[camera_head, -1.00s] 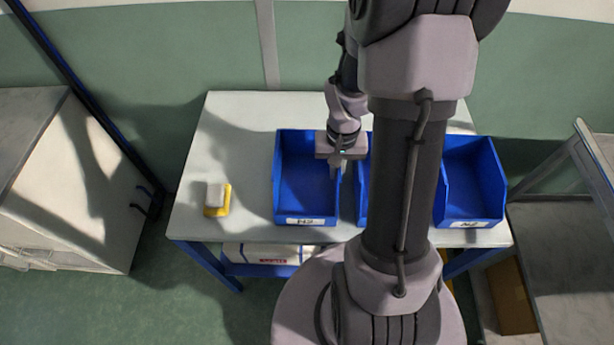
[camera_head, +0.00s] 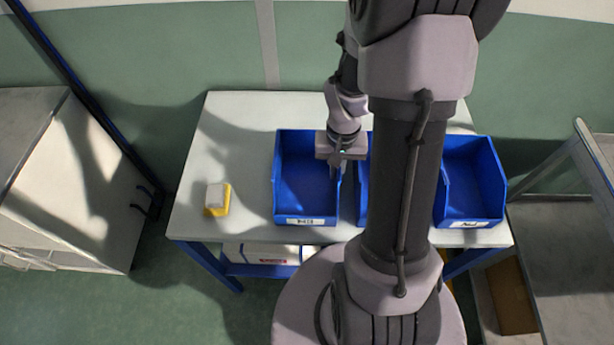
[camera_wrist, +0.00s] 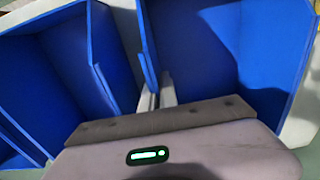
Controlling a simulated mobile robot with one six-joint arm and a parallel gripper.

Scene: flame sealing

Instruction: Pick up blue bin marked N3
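Three blue bins stand side by side on the table. The left bin (camera_head: 304,183) has a white front label (camera_head: 305,221), too blurred to read surely. The middle bin (camera_head: 361,199) is mostly hidden by my arm and its label does not show. The right bin (camera_head: 471,183) has a label that is also unreadable. My gripper (camera_head: 337,168) points down at the left bin's right wall, beside the middle bin. In the wrist view, its fingers (camera_wrist: 157,97) sit close together at a thin blue wall (camera_wrist: 147,68); whether they grip it is unclear.
The white table (camera_head: 240,130) has clear room left of the bins, apart from a yellow block with a white top (camera_head: 216,197). A cabinet (camera_head: 70,180) stands at the far left and a grey rack (camera_head: 570,240) at the right.

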